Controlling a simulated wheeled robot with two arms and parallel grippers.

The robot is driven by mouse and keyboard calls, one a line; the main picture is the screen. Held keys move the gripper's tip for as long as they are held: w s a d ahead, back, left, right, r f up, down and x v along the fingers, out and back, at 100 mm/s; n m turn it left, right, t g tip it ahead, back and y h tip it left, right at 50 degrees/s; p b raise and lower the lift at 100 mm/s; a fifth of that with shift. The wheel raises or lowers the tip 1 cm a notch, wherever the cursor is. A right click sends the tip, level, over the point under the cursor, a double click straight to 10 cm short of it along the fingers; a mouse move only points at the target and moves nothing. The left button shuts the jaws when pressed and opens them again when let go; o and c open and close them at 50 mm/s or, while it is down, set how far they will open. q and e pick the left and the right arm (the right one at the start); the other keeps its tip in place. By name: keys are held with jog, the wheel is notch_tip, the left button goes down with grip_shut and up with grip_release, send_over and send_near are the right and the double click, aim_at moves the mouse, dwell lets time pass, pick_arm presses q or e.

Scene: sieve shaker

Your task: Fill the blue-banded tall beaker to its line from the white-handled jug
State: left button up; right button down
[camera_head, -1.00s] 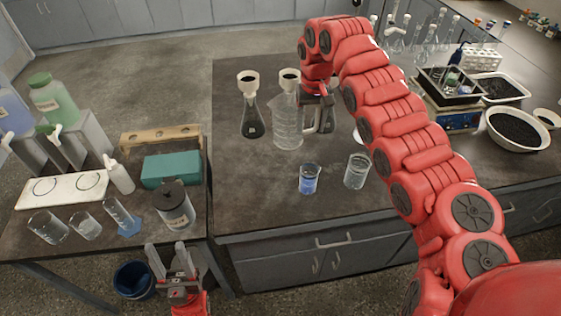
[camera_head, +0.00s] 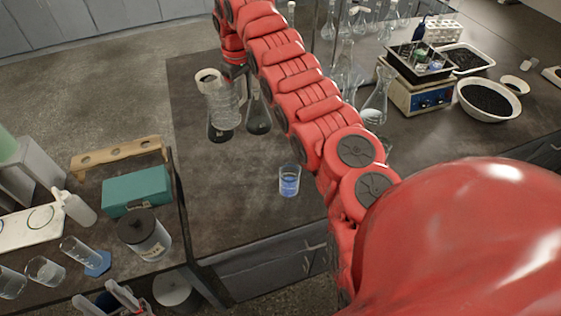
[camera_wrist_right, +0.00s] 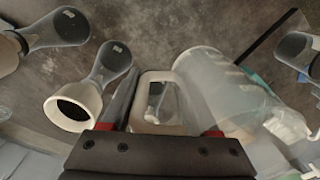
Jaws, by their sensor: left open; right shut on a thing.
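The tall beaker (camera_head: 289,181) stands upright near the table's front edge, with blue on its lower part; I cannot tell whether any liquid is in it. The clear jug (camera_head: 225,106) is up at the far left of that table, in front of a dark-bottomed flask. My right gripper is shut on the jug's pale handle (camera_wrist_right: 148,127), which shows between its fingers in the wrist view, beside the jug body (camera_wrist_right: 212,88). My left gripper (camera_head: 110,296) is open and empty at the bottom left.
A teal box (camera_head: 136,190) and a dark-lidded jar (camera_head: 144,234) stand on the left bench. The sieve shaker (camera_head: 420,95) is at right. Tabletop left of the beaker is clear.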

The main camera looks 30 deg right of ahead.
jog(key=s+d+f+n+b, duration=0.1)
jog(key=d+f+n, duration=0.15)
jog(key=d, duration=0.35)
jog(key=s+d+f+n+b, duration=0.1)
jog(key=d+f+n+b, duration=0.1)
jog(key=d+f, duration=0.3)
jog(key=shift+n, duration=0.75)
jog(key=s+d+f, duration=0.1)
jog(key=d+f, duration=0.1)
jog(key=f, duration=0.2)
jog(key=s+d+f+b, duration=0.1)
jog(key=d+f, duration=0.1)
jog(key=f, duration=0.2)
jog(key=s+d+f, duration=0.1)
jog(key=d+f, duration=0.1)
jog(key=f, duration=0.2)
jog(key=shift+s+d+f, duration=0.1)
jog(key=shift+s, duration=0.3)
